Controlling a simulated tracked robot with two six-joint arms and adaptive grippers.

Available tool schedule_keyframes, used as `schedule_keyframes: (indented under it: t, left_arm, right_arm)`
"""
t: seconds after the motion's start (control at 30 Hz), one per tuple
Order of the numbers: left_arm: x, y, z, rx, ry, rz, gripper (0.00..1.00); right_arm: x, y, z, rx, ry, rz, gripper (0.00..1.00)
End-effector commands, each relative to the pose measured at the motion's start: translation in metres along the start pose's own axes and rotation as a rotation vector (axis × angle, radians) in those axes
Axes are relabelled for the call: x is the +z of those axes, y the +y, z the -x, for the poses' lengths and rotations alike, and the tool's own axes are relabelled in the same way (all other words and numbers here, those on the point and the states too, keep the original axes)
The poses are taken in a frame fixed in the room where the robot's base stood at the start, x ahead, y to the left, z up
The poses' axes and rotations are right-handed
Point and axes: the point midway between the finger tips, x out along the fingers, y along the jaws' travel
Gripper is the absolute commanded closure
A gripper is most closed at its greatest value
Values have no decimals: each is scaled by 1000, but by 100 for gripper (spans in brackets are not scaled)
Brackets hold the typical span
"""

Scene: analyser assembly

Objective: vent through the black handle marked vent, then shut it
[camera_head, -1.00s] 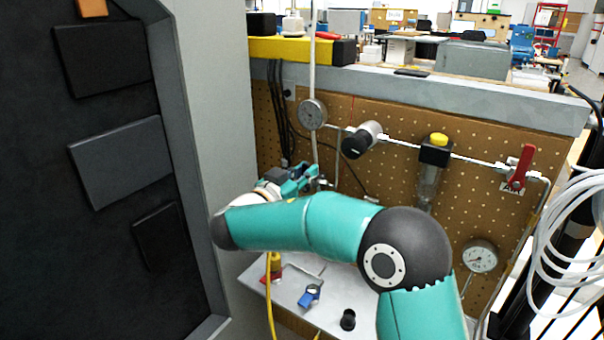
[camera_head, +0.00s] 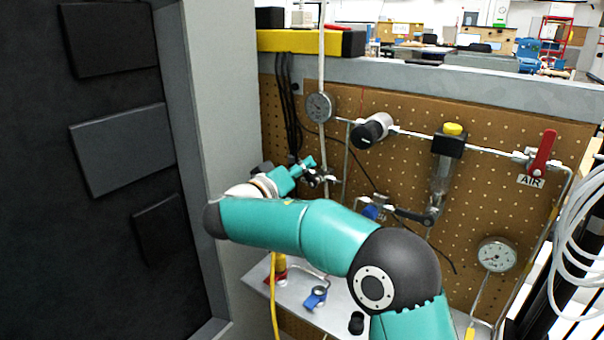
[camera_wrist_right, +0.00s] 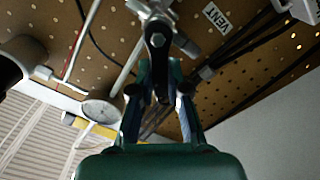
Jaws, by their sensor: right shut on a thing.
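In the right wrist view, the black handle (camera_wrist_right: 157,40) hangs from a metal valve on the pegboard, beside a white label reading VENT (camera_wrist_right: 217,18). The two fingers of my right gripper (camera_wrist_right: 160,88) are shut on the handle's lower part. In the head view, my right gripper (camera_head: 308,174) is at the pegboard, left of its middle, near a thin vertical pipe. There the handle is too small and too covered to make out well. My left gripper is not in view.
A red AIR handle (camera_head: 543,151), a black regulator knob (camera_head: 368,134) and gauges (camera_head: 319,106) are on the pegboard (camera_head: 520,120). A blue valve with a black lever (camera_head: 412,216) is behind my arm. A dark panelled cabinet (camera_head: 120,150) stands close on the left.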

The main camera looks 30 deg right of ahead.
Motion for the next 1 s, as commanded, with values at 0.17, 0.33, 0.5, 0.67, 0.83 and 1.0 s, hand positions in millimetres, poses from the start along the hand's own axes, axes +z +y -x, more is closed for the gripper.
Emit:
schedule_keyframes:
  t: [0.17, 0.33, 0.5, 0.67, 0.83, 1.0]
  left_arm:
    - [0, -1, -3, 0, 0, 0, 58]
    - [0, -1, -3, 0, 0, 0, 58]
    - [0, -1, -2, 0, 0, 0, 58]
    - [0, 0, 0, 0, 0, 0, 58]
    - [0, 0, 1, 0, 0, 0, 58]
    - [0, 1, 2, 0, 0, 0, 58]
  right_arm:
    - [1, -4, -3, 10, -5, 166, 100]
    - [2, -10, -4, 9, -6, 327, 100]
    - [5, -17, -4, 9, -6, 487, 100]
    - [8, -22, -4, 8, -7, 625, 100]
    - [11, -26, -3, 7, -7, 742, 100]
    - [14, -29, -3, 7, -7, 822, 100]
